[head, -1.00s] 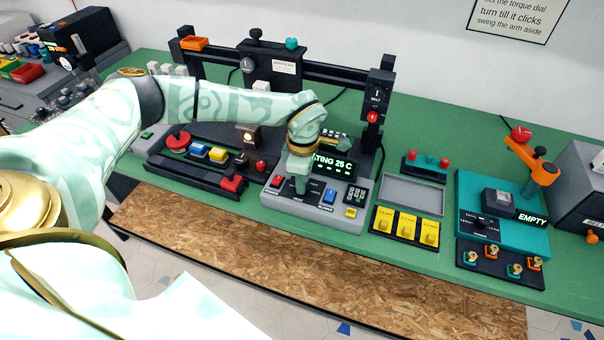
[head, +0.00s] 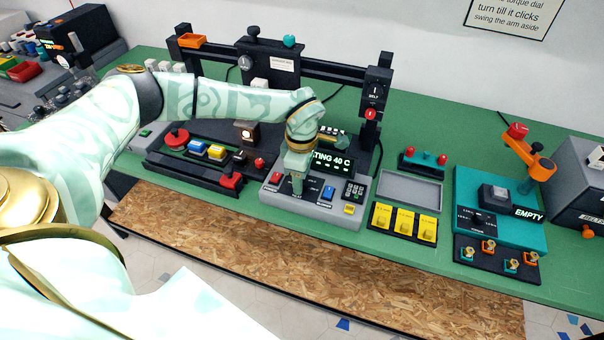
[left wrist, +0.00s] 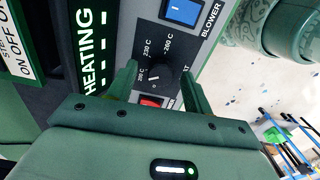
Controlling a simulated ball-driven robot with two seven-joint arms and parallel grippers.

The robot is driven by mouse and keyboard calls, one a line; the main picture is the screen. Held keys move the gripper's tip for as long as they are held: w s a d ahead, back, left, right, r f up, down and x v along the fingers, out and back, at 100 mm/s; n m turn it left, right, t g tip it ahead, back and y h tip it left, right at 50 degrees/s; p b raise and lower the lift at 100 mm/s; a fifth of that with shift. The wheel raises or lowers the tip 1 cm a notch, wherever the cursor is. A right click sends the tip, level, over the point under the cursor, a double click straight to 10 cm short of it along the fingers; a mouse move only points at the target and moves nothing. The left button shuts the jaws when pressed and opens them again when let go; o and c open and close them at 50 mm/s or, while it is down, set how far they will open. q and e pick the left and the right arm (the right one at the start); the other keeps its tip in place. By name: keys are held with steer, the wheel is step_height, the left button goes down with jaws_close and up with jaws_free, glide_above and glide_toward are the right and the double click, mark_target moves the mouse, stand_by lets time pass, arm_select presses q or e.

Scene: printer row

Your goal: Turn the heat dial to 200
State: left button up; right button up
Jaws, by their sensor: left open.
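The heat dial (left wrist: 159,77) is a black knob in the left wrist view, with 200 C, 230 C and 260 C printed around its upper left side. My left gripper (left wrist: 160,88) is open, with one green finger on each side of the dial; whether they touch it I cannot tell. In the head view my left gripper (head: 297,186) points down at the grey control panel (head: 322,215) and hides the dial. My right gripper is not in view.
A red switch (head: 276,178) and a blue blower switch (head: 328,193) flank my gripper closely. A yellow button (head: 349,209) sits at the panel's front right. An empty grey tray (head: 411,203) and yellow blocks (head: 404,221) lie to the right. A dark rail unit (head: 190,172) stands left.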

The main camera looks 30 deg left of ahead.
arm_select(q)
step_height(320, 180, up, 16)
steer(key=p, duration=0.2)
steer(key=shift+r+p, duration=0.15)
steer(key=shift+p, duration=0.25)
